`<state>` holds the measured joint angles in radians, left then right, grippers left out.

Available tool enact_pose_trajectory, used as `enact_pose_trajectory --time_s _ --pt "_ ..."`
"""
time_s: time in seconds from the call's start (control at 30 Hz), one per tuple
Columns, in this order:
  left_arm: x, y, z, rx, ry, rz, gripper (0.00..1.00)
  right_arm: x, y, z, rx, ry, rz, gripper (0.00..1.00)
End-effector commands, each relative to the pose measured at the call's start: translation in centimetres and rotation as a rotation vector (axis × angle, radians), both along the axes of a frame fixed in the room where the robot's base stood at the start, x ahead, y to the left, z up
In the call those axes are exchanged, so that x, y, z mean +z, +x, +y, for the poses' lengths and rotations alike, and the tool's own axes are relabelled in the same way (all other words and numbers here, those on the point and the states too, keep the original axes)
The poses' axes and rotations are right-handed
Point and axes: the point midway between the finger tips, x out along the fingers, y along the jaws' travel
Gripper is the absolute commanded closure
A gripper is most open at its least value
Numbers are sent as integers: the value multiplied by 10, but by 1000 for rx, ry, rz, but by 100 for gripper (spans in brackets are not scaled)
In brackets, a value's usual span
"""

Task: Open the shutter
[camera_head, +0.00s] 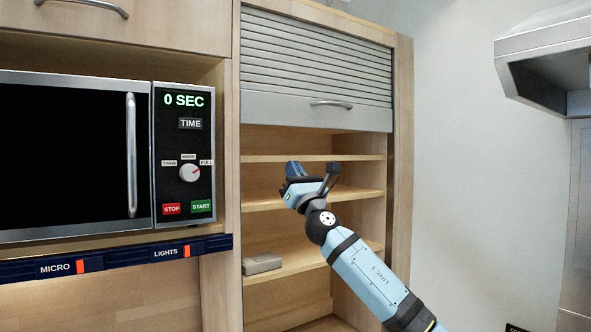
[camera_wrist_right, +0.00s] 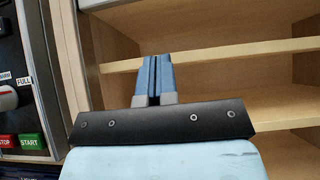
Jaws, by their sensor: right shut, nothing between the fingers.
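The grey slatted shutter (camera_head: 315,58) covers the top part of the wooden cabinet in the head view. Its lower edge is a flat grey panel with a metal handle (camera_head: 331,104). Below that edge the cabinet is open and its shelves show. My right gripper (camera_head: 292,168) is in front of the open shelves, below the handle and apart from it. In the right wrist view its blue fingers (camera_wrist_right: 153,78) are together with nothing between them, pointing toward the shelves. My left gripper is in neither view.
A microwave (camera_head: 65,150) with a control panel stands left of the cabinet. A small grey box (camera_head: 262,263) sits on a lower shelf (camera_head: 310,262). A range hood (camera_head: 545,55) juts out at the upper right. The wall between is bare.

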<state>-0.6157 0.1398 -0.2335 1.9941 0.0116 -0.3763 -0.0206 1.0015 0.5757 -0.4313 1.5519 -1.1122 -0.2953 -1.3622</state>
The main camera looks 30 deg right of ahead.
Motion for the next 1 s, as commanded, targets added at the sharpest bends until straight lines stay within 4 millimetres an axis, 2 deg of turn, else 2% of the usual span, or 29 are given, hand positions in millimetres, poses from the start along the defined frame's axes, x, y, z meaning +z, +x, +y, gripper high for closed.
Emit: enact_pose_trajectory --time_s 0.03,0.3,0.37,0.43,0.63,1.0 --pt "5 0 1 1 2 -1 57 12 8 1 0 4 -2 100" --pt "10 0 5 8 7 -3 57 50 48 4 3 6 1 100" --pt "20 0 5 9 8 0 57 66 47 3 1 3 -1 100" --pt "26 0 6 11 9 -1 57 75 47 3 1 1 0 100" --pt "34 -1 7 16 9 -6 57 86 47 4 3 3 1 100" --pt "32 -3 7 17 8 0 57 86 47 4 2 3 1 100"
